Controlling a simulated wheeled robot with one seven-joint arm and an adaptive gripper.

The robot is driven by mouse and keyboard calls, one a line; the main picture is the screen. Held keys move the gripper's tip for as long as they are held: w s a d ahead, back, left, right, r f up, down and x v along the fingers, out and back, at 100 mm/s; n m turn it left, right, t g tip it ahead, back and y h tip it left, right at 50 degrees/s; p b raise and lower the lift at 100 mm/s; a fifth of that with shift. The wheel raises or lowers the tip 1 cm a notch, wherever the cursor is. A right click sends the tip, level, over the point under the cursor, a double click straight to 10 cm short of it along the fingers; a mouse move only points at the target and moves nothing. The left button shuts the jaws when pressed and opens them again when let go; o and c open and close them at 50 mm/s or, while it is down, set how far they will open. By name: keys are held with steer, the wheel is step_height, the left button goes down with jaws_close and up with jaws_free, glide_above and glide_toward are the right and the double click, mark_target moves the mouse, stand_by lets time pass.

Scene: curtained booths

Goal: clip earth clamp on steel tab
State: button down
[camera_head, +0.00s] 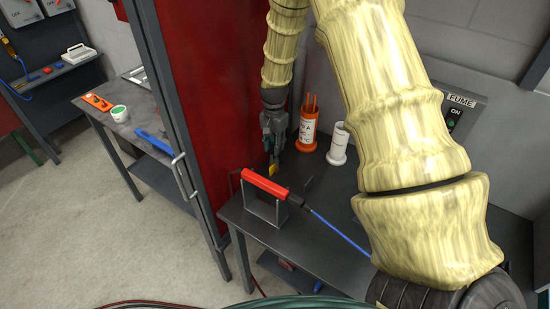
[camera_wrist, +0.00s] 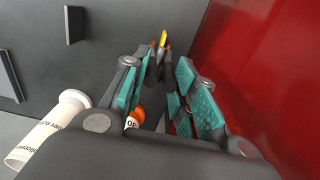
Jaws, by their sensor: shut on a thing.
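My gripper (camera_head: 273,148) is above the far part of the dark bench, pointing down. In the wrist view its teal-padded fingers (camera_wrist: 168,92) are closed around a small dark tool with brownish jaw tips and a yellow piece, which I take for the earth clamp (camera_wrist: 162,45). Its yellow end (camera_head: 273,169) shows below the fingers in the head view. A small dark upright plate, probably the steel tab (camera_head: 308,184), stands on the bench to the right of the clamp; it also shows at upper left in the wrist view (camera_wrist: 75,25). The clamp is apart from it. The fingers hide most of the clamp's body.
A red-handled tool (camera_head: 264,184) with a blue cable rests on a grey stand near the bench's (camera_head: 316,265) front left. An orange pot (camera_head: 307,130) with rods and a white pot (camera_head: 338,147) stand behind. A red curtain (camera_head: 202,85) hangs close on the left.

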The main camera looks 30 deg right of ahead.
steer(key=shift+r, duration=0.1)
steer(key=shift+r+p, duration=2)
steer(key=shift+r, duration=0.9)
